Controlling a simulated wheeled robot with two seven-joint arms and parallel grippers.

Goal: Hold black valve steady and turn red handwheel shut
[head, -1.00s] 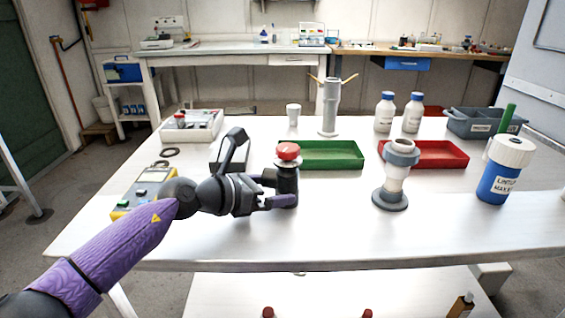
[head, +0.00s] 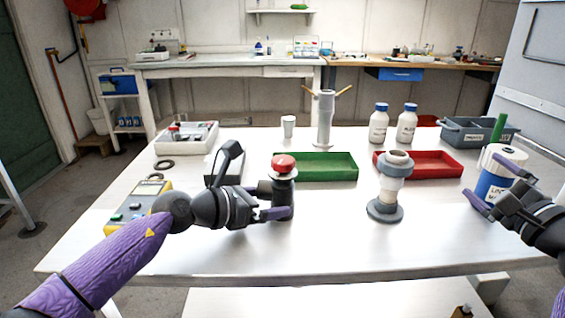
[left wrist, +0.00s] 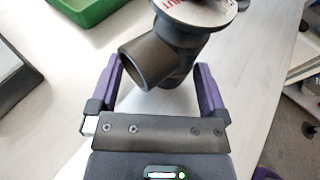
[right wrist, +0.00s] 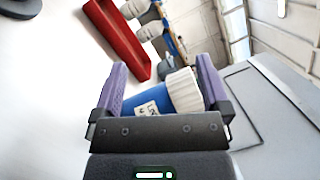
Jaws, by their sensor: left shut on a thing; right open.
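The black valve (head: 280,193) stands upright on the white table, with the red handwheel (head: 284,164) on top. My left gripper (head: 277,203) is shut on the black valve, with its fingers at the sides of the body. In the left wrist view the valve body and its side pipe (left wrist: 150,65) lie between the purple fingers.
The white-lidded blue bottle (head: 490,187) stands at the right table edge. A grey-white flanged fitting (head: 386,207) stands between the valve and my right gripper. Green (head: 318,179) and red (head: 458,171) trays lie behind. A yellow meter (head: 112,226) lies left. The front table strip is clear.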

